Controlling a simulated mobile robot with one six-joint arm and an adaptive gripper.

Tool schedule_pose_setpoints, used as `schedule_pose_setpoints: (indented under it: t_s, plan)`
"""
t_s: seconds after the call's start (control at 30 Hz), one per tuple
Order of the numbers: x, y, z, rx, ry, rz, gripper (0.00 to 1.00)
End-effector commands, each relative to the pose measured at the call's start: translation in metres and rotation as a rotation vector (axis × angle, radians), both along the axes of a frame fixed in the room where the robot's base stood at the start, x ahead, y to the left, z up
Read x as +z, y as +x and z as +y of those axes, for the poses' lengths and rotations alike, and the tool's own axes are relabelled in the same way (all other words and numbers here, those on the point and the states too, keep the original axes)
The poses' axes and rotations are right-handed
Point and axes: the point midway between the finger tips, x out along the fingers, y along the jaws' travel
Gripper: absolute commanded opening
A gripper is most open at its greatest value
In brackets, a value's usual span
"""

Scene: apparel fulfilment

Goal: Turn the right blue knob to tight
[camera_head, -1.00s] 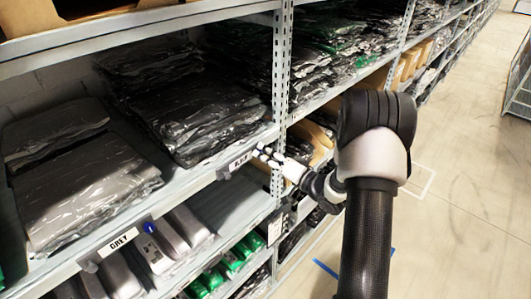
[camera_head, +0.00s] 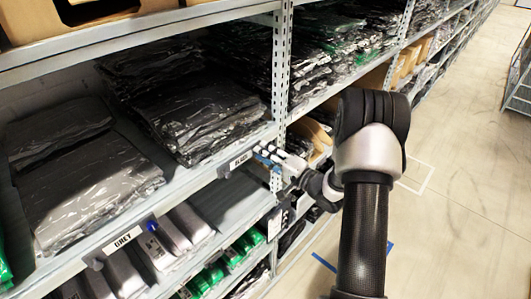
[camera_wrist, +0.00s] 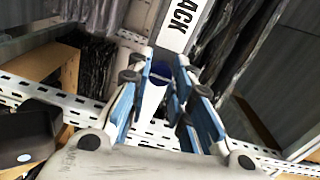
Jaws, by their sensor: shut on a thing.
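The right blue knob (camera_wrist: 160,76) shows in the wrist view below the BLACK label (camera_wrist: 181,24), largely hidden between the finger pads. My gripper (camera_wrist: 165,68) is shut on it, with one blue-padded finger on each side. In the head view my gripper (camera_head: 265,155) is at the shelf edge, just right of the BLACK label (camera_head: 241,162), and it hides the knob there. How tight the knob is cannot be seen.
Another blue knob (camera_head: 152,226) sits on the shelf edge by the GREY label (camera_head: 122,238). A perforated upright post (camera_head: 282,70) stands close to my gripper. Bagged black garments (camera_head: 205,115) fill the shelf above.

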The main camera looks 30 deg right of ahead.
Motion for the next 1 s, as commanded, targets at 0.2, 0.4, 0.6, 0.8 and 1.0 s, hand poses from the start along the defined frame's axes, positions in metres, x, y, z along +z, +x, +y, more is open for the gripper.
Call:
schedule_pose_setpoints:
  t_s: [0.2,0.4,0.6,0.8,1.0]
  plan:
    - [0.0011,0.0004,-0.0002,0.0,0.001,-0.003,0.0]
    - [0.001,0.0004,-0.0001,0.0,0.0,-0.002,0.25]
    - [0.0005,0.0002,-0.0001,0.0,0.0,-0.001,0.39]
    - [0.0002,0.0001,0.0001,0.0,0.0,-0.001,0.41]
    - [-0.0001,-0.0027,-0.0013,-0.001,0.001,0.0,0.41]
